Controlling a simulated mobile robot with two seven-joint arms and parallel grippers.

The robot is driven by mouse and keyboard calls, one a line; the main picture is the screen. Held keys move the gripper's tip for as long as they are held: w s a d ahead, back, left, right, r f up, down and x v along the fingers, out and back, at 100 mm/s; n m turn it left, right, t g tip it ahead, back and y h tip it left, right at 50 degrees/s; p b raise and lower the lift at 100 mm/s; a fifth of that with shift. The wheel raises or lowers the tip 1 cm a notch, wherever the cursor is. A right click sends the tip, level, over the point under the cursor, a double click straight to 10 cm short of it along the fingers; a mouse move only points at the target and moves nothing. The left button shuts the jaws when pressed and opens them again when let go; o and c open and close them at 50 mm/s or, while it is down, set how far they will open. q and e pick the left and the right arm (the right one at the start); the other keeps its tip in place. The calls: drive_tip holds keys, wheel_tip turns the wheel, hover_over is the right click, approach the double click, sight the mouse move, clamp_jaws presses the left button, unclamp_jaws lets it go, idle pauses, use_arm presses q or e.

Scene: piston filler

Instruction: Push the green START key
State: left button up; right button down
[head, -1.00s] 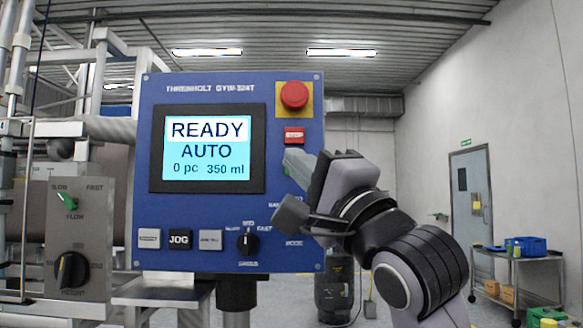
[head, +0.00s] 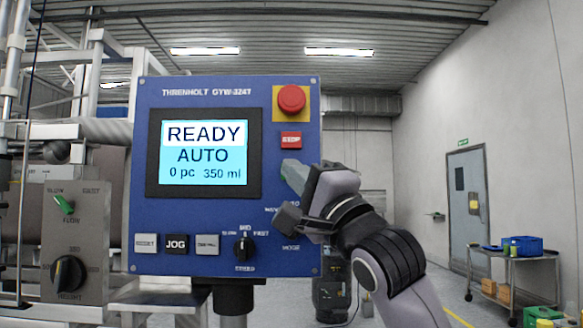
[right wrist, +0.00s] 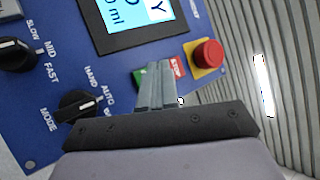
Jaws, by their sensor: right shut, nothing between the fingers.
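The blue control panel (head: 215,90) faces me, and its screen (head: 204,152) reads READY, AUTO, 0 pc, 350 ml. In the right wrist view a sliver of the green START key (right wrist: 141,77) shows beside the fingertips; they cover most of it. My right gripper (head: 289,166) is shut and empty, its tips over the key's place just below the red STOP key (head: 291,140). The tips also show in the right wrist view (right wrist: 156,82). I cannot tell whether they touch the key. My left gripper is not in view.
A red emergency-stop button (head: 291,99) on a yellow plate sits above STOP. A MODE knob (right wrist: 77,105) is near my gripper. RESET, JOG (head: 175,244) and another key line the panel's bottom, beside a speed knob (head: 245,246). A cart (head: 513,272) stands far right.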

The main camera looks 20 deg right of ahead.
drive_tip(key=shift+w+d+p, duration=0.25)
drive_tip(key=shift+w+p, duration=0.05)
drive_tip(key=shift+w, duration=0.7)
idle(1.3)
drive_tip(key=shift+w+d+p, duration=0.15)
drive_tip(key=shift+w+p, duration=0.15)
drive_tip(key=shift+w, duration=0.1)
drive_tip(key=shift+w+d+p, duration=0.1)
drive_tip(key=shift+w+p, duration=0.2)
drive_tip(key=shift+w, duration=0.1)
idle(0.6)
drive_tip(key=shift+s, duration=0.2)
drive_tip(key=shift+s+a, duration=0.2)
drive_tip(key=shift+s, duration=0.4)
